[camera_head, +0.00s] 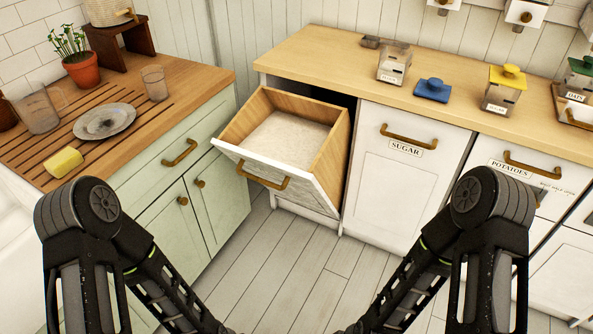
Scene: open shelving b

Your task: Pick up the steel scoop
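I cannot make out a steel scoop for certain in the head view. A tilt-out bin (335,160) hangs open from the white cabinet, and pale, grainy contents (285,138) fill it with no scoop visible on top. A small grey item (371,42) lies at the back of the wooden counter, too small to identify. Both of my arms show, bent, at the lower left and lower right. Neither gripper is in view.
The left counter (205,82) holds a plate (104,121), glass jug (36,110), glass (155,83), yellow item (64,162) and potted plant (80,69). Floor (290,260) is clear.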

